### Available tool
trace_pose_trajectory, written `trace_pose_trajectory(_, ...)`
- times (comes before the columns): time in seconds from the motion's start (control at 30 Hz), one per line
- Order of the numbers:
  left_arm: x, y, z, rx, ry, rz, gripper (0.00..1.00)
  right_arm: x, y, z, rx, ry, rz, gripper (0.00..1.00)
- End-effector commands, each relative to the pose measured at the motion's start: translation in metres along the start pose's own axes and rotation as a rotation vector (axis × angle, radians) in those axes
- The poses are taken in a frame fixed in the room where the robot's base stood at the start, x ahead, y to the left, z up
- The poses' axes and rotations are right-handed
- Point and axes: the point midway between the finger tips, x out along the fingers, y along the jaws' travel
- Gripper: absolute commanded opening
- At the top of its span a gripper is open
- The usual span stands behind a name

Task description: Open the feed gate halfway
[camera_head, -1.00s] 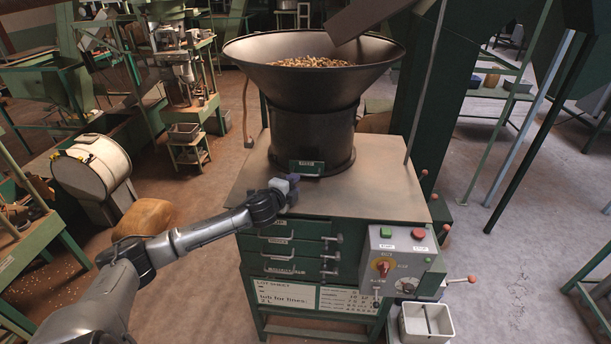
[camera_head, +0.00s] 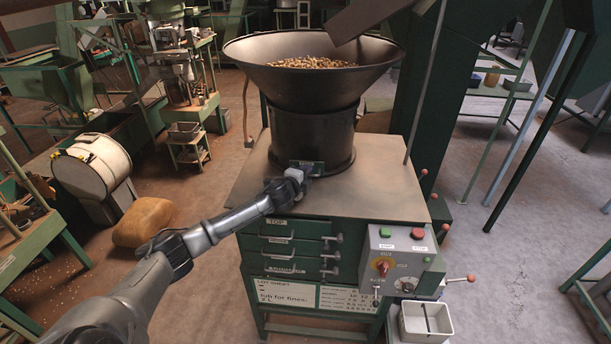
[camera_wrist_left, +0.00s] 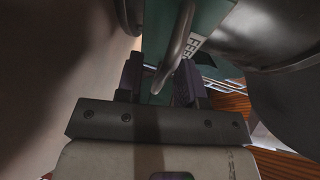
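The feed gate is a small green plate (camera_head: 318,167) low on the front of the dark hopper (camera_head: 310,130). In the left wrist view the green plate (camera_wrist_left: 155,35) carries a white label with partly readable letters and a curved metal handle (camera_wrist_left: 178,45). My left gripper (camera_head: 304,173) is right at the gate and hides part of it. In the wrist view its two dark fingers (camera_wrist_left: 158,85) stand apart, with the lower end of the handle between them. I see gaps beside the bar, so the fingers do not look closed on it. My right gripper is not in view.
The hopper's wide funnel holds nuts (camera_head: 312,63). It stands on a cabinet top (camera_head: 385,190) that is clear at the right. Below are drawers with handles (camera_head: 285,257) and a control box (camera_head: 398,258) with buttons. A white bin (camera_head: 426,323) sits at lower right.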

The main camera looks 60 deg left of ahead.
Motion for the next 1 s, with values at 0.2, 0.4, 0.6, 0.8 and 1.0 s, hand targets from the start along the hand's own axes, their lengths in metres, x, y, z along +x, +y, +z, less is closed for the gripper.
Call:
trace_pose_trajectory(0.2, 0.0001, 0.0001, 0.0, 0.0, 0.0, 0.0, 0.35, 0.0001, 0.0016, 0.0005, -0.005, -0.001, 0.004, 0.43)
trace_pose_trajectory(0.4, 0.0, 0.0, 0.0, 0.0, 0.0, 0.0, 0.16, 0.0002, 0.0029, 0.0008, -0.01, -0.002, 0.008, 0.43)
trace_pose_trajectory(0.6, 0.0, 0.0001, 0.0, 0.0, 0.0, 0.0, 0.0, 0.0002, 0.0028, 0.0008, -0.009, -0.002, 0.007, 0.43)
trace_pose_trajectory(0.8, 0.0, 0.0001, 0.0, 0.0, 0.0, 0.0, 0.0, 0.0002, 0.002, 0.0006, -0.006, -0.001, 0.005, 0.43)
trace_pose_trajectory(1.0, -0.0015, 0.0003, -0.0083, 0.0, 0.008, 0.002, 0.0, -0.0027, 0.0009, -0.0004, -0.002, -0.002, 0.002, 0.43)
